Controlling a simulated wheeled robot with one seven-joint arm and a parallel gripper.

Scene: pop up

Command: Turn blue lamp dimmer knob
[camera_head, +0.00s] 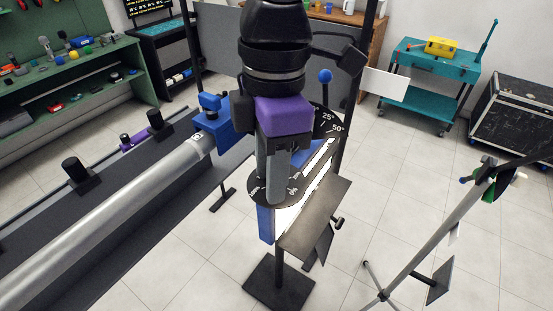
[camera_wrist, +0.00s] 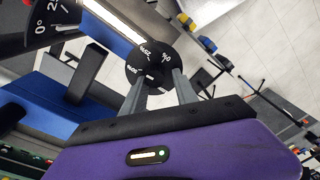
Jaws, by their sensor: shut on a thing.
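The blue lamp has a blue housing (camera_head: 265,223) and a bright white light strip (camera_head: 317,165), which also shows in the wrist view (camera_wrist: 113,20). Its dimmer knob sits in a round black dial with white percent marks (camera_wrist: 139,50); the dial also shows in the head view (camera_head: 289,188). My gripper (camera_head: 268,196), with a purple body and grey fingers, reaches down onto the dial. In the wrist view, my fingertips (camera_wrist: 158,79) are at the near edge of the dial, shut on the knob. The knob itself is mostly hidden between the fingers.
A black angle disk (camera_head: 327,122) with degree marks is behind the lamp. A dark flat plate (camera_head: 315,222) is at its right. A long grey tube (camera_head: 110,215) with a blue clamp (camera_head: 212,120) lies at left. A tripod stand (camera_head: 432,235) is at right. Tiled floor between is clear.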

